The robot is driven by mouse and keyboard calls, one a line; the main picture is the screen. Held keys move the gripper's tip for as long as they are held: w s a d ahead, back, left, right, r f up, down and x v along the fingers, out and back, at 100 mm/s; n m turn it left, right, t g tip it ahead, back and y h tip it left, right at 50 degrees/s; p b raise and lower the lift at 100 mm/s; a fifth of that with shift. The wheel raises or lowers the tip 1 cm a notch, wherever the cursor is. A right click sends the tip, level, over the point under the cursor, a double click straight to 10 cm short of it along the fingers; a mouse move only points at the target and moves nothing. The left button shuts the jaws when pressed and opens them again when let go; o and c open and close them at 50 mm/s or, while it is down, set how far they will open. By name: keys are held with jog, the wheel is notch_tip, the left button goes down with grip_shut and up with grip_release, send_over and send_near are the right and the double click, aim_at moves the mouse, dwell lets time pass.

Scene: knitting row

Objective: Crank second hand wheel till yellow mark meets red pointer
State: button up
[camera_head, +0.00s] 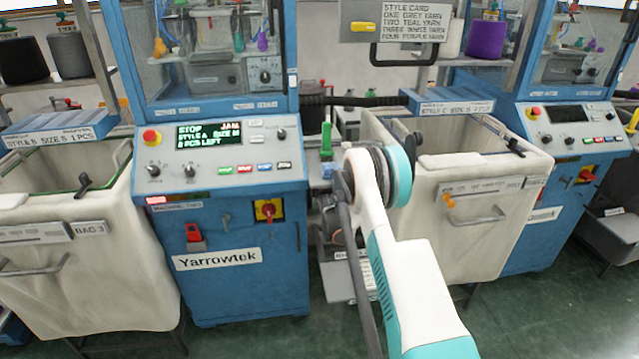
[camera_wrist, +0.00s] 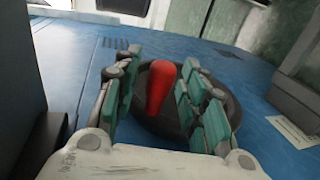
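In the wrist view, a dark round hand wheel (camera_wrist: 224,92) with an upright red handle (camera_wrist: 160,85) sits against a blue machine surface. My gripper (camera_wrist: 157,100) has its green-padded fingers on either side of the red handle. A gap shows between the left finger and the handle; the right finger is close to it, and I cannot tell if it touches. The fingers hide part of the wheel. I cannot make out a yellow mark or a red pointer. In the head view my arm hides the gripper and the wheel.
A blue Yarrowtek machine (camera_head: 245,290) stands left of my arm, its display (camera_head: 209,134) reading STOP and JAM. A cloth bin (camera_head: 480,225) and another blue machine (camera_head: 565,215) stand to the right. Another bin (camera_head: 90,285) stands left. Green floor (camera_head: 540,320) is clear at lower right.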

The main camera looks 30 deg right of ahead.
grip_shut()
jog(key=shift+f, duration=0.1)
notch_tip(320, 180, down, 6)
jog(key=s, duration=0.2)
jog(key=shift+s+a, duration=0.4)
dwell(0.5)
jog(key=shift+f, duration=0.15)
dwell(0.4)
grip_release()
